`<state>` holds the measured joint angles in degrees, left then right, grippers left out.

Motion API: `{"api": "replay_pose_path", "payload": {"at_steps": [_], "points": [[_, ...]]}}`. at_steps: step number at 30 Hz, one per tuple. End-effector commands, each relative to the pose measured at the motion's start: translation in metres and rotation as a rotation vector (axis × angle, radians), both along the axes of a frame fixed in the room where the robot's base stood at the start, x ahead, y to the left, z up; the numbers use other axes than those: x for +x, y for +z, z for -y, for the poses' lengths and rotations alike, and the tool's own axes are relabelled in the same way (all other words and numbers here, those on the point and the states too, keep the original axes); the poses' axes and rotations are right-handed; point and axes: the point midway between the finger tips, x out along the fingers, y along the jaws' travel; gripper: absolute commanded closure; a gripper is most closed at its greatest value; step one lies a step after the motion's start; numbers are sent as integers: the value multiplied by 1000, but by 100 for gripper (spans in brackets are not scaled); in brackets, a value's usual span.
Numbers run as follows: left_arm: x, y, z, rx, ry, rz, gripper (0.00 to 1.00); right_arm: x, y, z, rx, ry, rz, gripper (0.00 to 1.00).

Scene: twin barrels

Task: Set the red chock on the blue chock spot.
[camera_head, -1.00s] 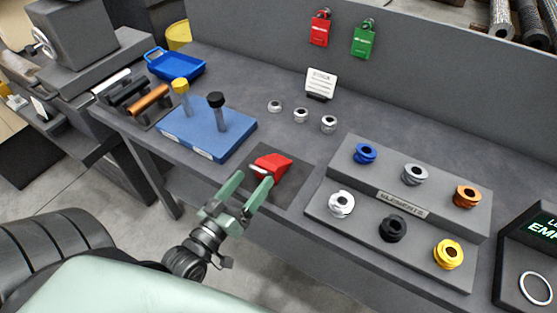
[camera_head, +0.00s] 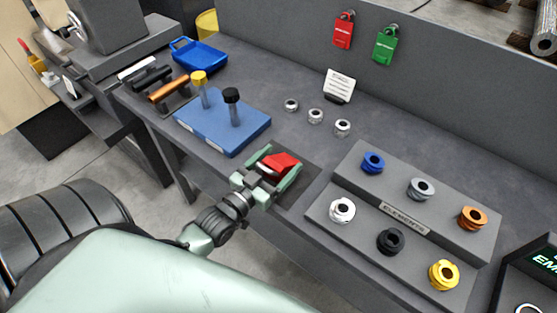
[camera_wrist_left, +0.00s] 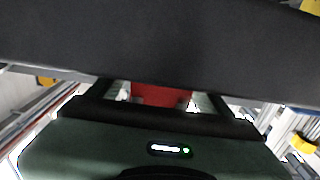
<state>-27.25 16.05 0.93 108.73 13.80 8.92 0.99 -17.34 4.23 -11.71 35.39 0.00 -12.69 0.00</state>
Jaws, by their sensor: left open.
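The red chock (camera_head: 284,162) lies on a dark square mat (camera_head: 314,172) at the bench's front edge. My left gripper (camera_head: 281,164) is open, with its pale green fingers on either side of the chock. No spot that I can make out as the blue chock spot shows. My right gripper is not in view.
A blue board (camera_head: 225,128) with yellow-topped and black-topped posts stands left of the mat. A grey stepped rack (camera_head: 408,229) with several coloured rings stands to the right. Small metal rings (camera_head: 316,116) and a white card (camera_head: 339,85) are behind. Bare bench lies between.

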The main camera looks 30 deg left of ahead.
Motion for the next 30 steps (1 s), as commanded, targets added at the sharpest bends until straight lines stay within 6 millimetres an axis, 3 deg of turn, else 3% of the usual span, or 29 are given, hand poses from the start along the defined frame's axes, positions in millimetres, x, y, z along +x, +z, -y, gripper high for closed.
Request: {"api": "replay_pose_path", "payload": {"at_steps": [6,8,15,25,30], "points": [[1,-1,0,-1,0,-1,20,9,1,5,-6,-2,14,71],[1,-1,0,-1,0,0,34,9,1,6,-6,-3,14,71],[1,0,0,-1,0,0,100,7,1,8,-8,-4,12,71],[1,5,0,-1,0,5,100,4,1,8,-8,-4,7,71],[1,21,0,-1,0,8,100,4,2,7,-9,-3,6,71]]}}
